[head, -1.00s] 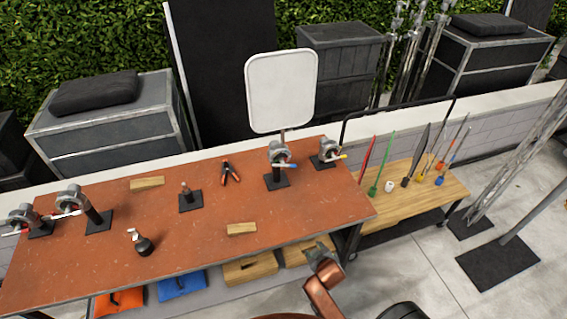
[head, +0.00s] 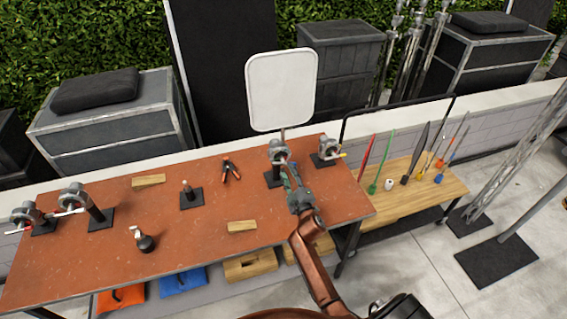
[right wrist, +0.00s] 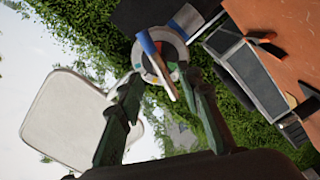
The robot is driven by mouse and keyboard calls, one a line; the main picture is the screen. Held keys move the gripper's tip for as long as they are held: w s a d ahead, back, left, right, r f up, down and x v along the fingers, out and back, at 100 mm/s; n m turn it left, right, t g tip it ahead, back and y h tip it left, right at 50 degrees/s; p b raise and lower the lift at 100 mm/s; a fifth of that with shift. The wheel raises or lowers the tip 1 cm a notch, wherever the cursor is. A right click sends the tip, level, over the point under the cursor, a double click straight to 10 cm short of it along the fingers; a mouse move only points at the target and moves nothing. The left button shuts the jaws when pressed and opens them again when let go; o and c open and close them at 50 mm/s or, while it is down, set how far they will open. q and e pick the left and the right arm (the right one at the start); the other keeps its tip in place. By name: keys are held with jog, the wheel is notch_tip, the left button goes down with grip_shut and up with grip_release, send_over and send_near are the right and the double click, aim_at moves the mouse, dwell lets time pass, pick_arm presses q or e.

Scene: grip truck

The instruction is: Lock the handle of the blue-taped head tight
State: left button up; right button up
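The blue-taped grip head (head: 278,152) is grey metal on a stand near the right end of the red-brown bench, under a white panel. My right gripper (head: 289,172) is in front of it and hides its handle in the head view. In the right wrist view the round head (right wrist: 178,48) is just beyond the fingertips. Its bar-shaped handle (right wrist: 158,66), with a blue part at its upper end, crosses the head and reaches down between the fingers. My right gripper (right wrist: 160,82) is open there, and contact cannot be told. My left gripper is not in view.
Another head with yellow tape (head: 328,148) stands close on the right. The white panel (head: 281,90) rises behind. Red-handled pliers (head: 230,170) and a wooden block (head: 242,226) lie on the bench (head: 150,210). Two more heads stand at its left end.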

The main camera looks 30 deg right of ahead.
aim_at(283, 162)
jog(key=x, duration=0.6)
jog(key=shift+w+d, duration=0.15)
jog(key=shift+w, duration=0.05)
jog(key=shift+c, duration=0.6)
grip_shut()
